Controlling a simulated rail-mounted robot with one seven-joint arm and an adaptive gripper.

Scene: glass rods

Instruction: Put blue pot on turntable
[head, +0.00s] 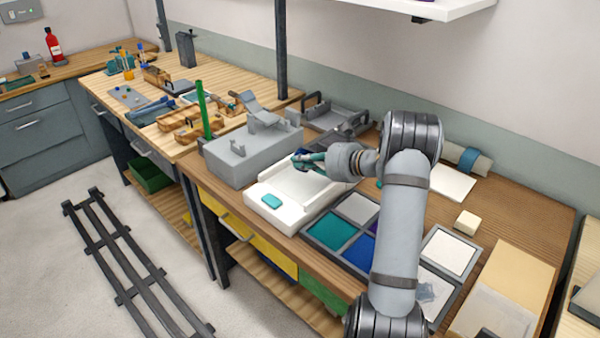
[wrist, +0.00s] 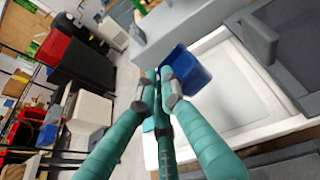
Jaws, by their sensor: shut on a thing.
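My gripper (wrist: 161,84) has teal fingers, which are closed together at their tips. The blue pot (wrist: 187,70) shows as a small dark-blue square shape at the fingertips, tilted and partly hidden by the right finger. In the head view, my gripper (head: 310,162) is above the back left part of a white device (head: 268,215) with a recessed bed and a teal button. The pot is a small dark-blue patch (head: 302,154) there, mostly hidden by the fingers. I cannot make out which thing is the turntable.
A grey box-shaped machine (head: 230,168) stands left of the white device, with a green upright rod (head: 203,108) beside it. A dark tray (head: 320,236) with coloured squares lies to the right. A cream block (head: 467,222) sits farther right on the wooden bench.

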